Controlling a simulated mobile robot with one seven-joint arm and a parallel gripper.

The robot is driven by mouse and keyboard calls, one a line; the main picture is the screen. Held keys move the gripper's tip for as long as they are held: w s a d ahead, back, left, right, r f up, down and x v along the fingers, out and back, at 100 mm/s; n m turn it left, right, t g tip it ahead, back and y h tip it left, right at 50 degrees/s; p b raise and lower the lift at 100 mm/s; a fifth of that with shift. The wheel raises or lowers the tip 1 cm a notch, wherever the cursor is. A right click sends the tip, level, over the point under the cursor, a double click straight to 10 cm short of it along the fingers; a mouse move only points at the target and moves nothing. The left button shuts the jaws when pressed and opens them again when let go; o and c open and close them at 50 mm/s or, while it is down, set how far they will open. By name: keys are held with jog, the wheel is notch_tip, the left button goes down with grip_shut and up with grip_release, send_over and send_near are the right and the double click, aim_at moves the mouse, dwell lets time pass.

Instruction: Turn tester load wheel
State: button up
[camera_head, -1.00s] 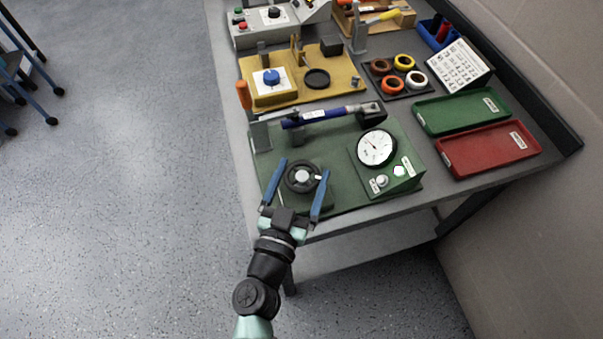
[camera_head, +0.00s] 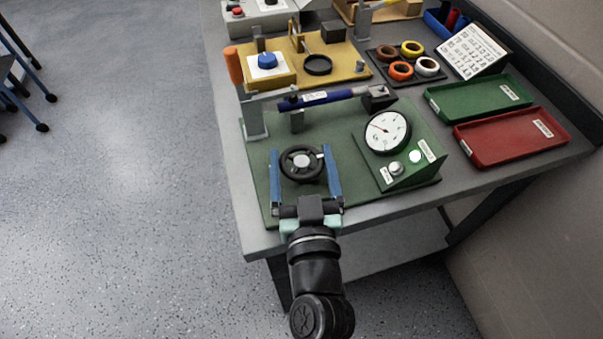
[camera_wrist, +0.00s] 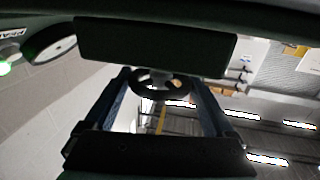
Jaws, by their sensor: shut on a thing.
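The black load wheel (camera_head: 301,163) stands on the green tester board (camera_head: 258,185), with a light mark on its rim at the right. My gripper (camera_head: 301,152) reaches in from the front, its two blue fingers along the wheel's left and right sides, shut on the wheel. The wrist view also shows the wheel (camera_wrist: 160,83) between the fingers. Beside the labels are a grey knob (camera_head: 397,168) and a lit green lamp (camera_head: 415,157).
A blue bar (camera_head: 315,99) lies across supports behind the wheel. A yellow board (camera_head: 343,75) stands farther back. Green (camera_head: 480,98) and red (camera_head: 510,137) trays lie at right, near coloured rings (camera_head: 401,70). The bench's front edge is close under my gripper.

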jog(key=shift+f+n+y+b, duration=0.1)
jog(key=shift+n+y+b, duration=0.4)
jog(key=shift+b, duration=0.65)
jog(key=shift+y, duration=0.3)
jog(key=o, duration=1.1)
jog(key=shift+s+d, duration=0.1)
jog(key=shift+s, duration=0.15)
jog(key=shift+b+v, duration=0.75)
jog(key=shift+v, duration=5.5)
